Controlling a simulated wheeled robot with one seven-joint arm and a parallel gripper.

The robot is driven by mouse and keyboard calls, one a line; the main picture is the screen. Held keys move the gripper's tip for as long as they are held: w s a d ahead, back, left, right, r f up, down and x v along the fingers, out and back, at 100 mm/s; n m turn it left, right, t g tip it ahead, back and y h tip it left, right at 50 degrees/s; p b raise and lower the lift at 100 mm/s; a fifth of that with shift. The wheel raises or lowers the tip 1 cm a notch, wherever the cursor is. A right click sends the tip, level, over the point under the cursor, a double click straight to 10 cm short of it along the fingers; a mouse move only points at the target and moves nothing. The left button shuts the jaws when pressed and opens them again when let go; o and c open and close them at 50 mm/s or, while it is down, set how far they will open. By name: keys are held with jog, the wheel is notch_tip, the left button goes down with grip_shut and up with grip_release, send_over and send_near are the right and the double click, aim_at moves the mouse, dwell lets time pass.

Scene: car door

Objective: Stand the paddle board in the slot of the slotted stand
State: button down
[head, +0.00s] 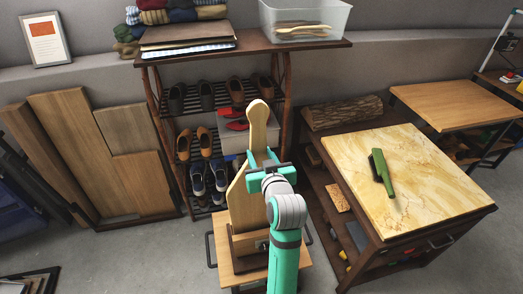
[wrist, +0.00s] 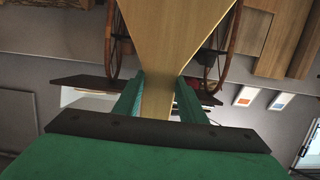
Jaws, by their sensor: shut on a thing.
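The paddle board (head: 243,205) is pale wood and stands about upright, handle up, in the head view. My gripper (head: 262,160) is shut on its narrow neck, just below the rounded handle end. In the wrist view, the two green fingers of my gripper (wrist: 160,80) lie on either side of the board (wrist: 168,35), which widens away from them. The slotted stand (head: 248,242) is a wooden block directly under the board. The board's lower edge meets the stand in the picture, but I cannot tell whether it is inside the slot. My arm hides part of the stand's right side.
The stand rests on a small wooden-topped table (head: 222,262). A shoe rack (head: 222,95) is behind it. A marble-topped bench (head: 440,185) with a green brush-like object (head: 381,170) is on the right. Wooden panels (head: 90,150) lean at the left, with open floor before them.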

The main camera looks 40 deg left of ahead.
jog(key=shift+d+f, duration=0.1)
jog(key=shift+f, duration=1.6)
jog(key=shift+w+f, duration=0.1)
jog(key=shift+f, duration=0.9)
jog(key=c, duration=1)
grip_release()
jog(key=shift+c, duration=0.2)
send_near(260, 165)
jog(key=shift+v, duration=1.1)
jog(key=shift+f, duration=0.25)
